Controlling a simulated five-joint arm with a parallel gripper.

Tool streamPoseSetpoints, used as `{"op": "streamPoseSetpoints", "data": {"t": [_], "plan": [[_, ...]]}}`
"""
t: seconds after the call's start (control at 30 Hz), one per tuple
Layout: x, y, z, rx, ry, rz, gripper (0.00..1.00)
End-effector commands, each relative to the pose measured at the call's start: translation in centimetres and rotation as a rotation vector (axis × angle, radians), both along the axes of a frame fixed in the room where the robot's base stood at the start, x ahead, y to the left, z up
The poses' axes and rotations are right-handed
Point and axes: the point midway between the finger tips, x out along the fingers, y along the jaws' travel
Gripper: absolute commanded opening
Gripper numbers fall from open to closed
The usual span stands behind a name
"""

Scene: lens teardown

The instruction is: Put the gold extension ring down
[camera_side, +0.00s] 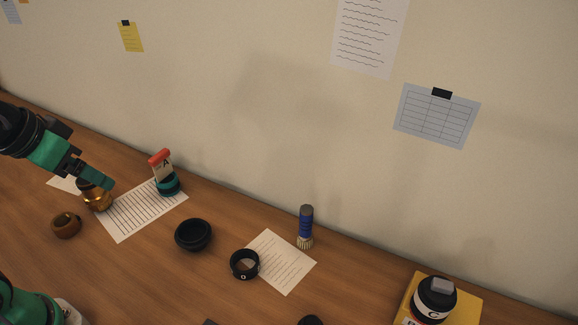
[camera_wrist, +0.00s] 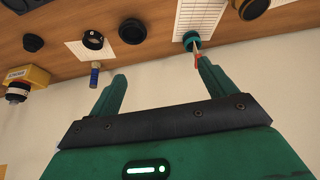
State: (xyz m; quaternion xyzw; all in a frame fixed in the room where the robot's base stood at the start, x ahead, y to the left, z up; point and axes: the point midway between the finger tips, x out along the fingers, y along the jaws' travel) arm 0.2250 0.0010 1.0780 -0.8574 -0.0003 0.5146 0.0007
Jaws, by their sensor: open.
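A gold ring-shaped part (camera_side: 97,200) stands on the table at the left end of the lined sheet in the side view. My gripper (camera_side: 94,182) is directly above and beside it, partly covering its top. A darker bronze ring (camera_side: 66,225) lies on the table in front and to the left. In the wrist view my gripper (camera_wrist: 161,70) has its fingers spread, with nothing between them. A dark round part (camera_wrist: 252,8) at the top right of that view may be the gold part; I cannot tell. Whether a finger touches the gold part is unclear.
A teal-based, red-topped item (camera_side: 165,175) stands on the lined sheet (camera_side: 130,215). The wall is behind.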

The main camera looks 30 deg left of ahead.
Motion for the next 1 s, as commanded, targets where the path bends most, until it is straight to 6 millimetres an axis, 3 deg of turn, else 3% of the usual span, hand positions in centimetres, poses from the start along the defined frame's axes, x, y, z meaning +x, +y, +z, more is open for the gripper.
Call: {"op": "streamPoseSetpoints", "data": {"t": [0.17, 0.37, 0.7, 1.0], "plan": [[0.5, 0.8, -0.3, 0.016, 0.028, 0.003, 0.83], [1.7, 3.1, -1.3, 0.052, 0.103, 0.002, 0.83], [3.5, 9.2, -4.4, 0.086, 0.283, -0.023, 0.83], [3.4, 15.2, -8.1, 0.054, 0.43, -0.062, 0.83]]}}
